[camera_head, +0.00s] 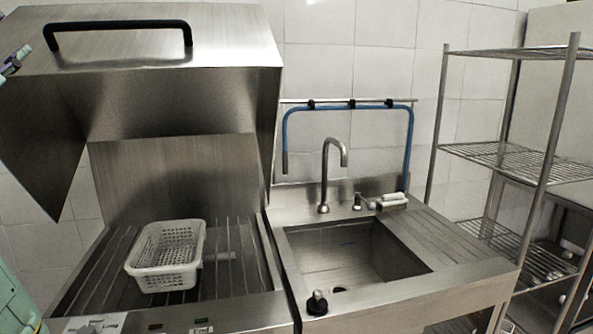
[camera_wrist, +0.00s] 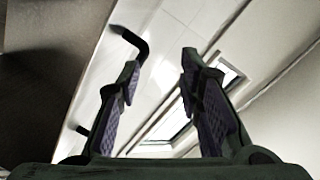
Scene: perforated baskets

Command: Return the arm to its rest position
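My gripper (camera_wrist: 160,68) is open in the wrist view, with its two dark fingers apart and nothing held between them. Purple pads line the inner sides of the fingers. Behind them are pale surfaces, a bright rectangular light or window, and a black bent bar (camera_wrist: 131,43) that looks like a handle. In the head view only a small part of my gripper or arm (camera_head: 14,60) shows at the left edge, near the raised steel hood (camera_head: 170,95). Most of my arm is out of view.
The raised hood has a black handle (camera_head: 120,25). Below it a white perforated basket (camera_head: 165,277) sits on the ribbed steel bed (camera_head: 235,285). A sink (camera_head: 345,260) with a faucet (camera_head: 325,180) stands right of it, and a wire shelf rack (camera_head: 545,165) is at far right.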

